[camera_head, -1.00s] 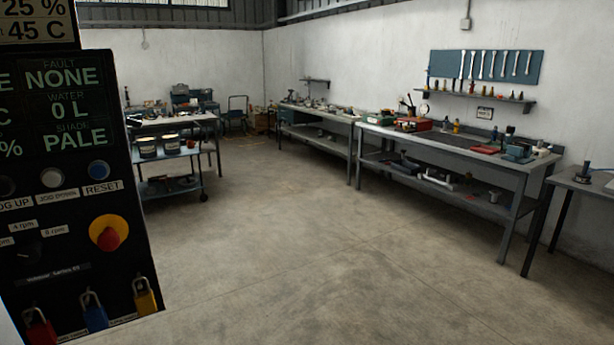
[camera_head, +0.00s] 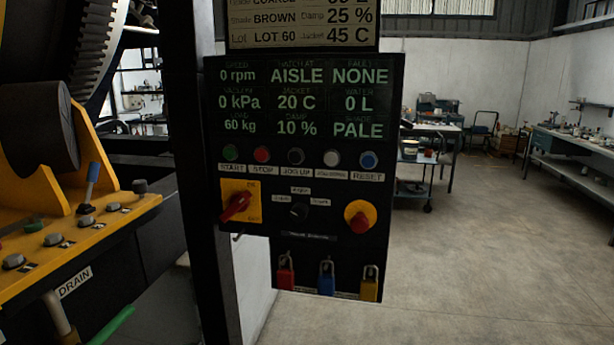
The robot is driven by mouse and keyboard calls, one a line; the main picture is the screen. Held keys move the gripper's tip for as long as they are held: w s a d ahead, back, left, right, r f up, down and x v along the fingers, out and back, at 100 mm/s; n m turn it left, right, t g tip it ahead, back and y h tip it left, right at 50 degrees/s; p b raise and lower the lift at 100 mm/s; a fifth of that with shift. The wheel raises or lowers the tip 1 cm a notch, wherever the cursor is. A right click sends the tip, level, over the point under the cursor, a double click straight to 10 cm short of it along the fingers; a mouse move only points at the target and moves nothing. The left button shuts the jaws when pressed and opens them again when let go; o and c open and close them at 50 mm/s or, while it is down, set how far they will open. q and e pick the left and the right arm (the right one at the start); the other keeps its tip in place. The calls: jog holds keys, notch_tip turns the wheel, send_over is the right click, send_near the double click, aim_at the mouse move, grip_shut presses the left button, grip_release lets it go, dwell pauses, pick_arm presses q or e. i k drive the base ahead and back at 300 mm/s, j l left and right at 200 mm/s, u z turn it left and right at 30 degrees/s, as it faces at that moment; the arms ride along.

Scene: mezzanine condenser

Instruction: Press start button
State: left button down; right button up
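The black control panel (camera_head: 290,240) stands upright near the middle of the head view. Its green start button (camera_head: 230,153) is at the left end of the button row, above a label reading START. To its right are the red stop button (camera_head: 262,155), a dark jog button (camera_head: 296,156), a white button (camera_head: 331,158) and the blue reset button (camera_head: 368,160). The display (camera_head: 302,98) reads 0 rpm, 0 kPa, 20 C, 60 kg, 10 %, AISLE, fault NONE, 0 L, PALE. Neither of my grippers is in view.
Below the buttons are a red rotary switch (camera_head: 237,206) on yellow and a red emergency knob (camera_head: 360,219). Red, blue and yellow padlocks hang at the bottom. A yellow machine (camera_head: 80,240) with a lever fills the left. Open floor (camera_head: 480,250) lies right, before workbenches.

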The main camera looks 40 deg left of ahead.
aim_at(229, 152)
jog(key=u, duration=1.2)
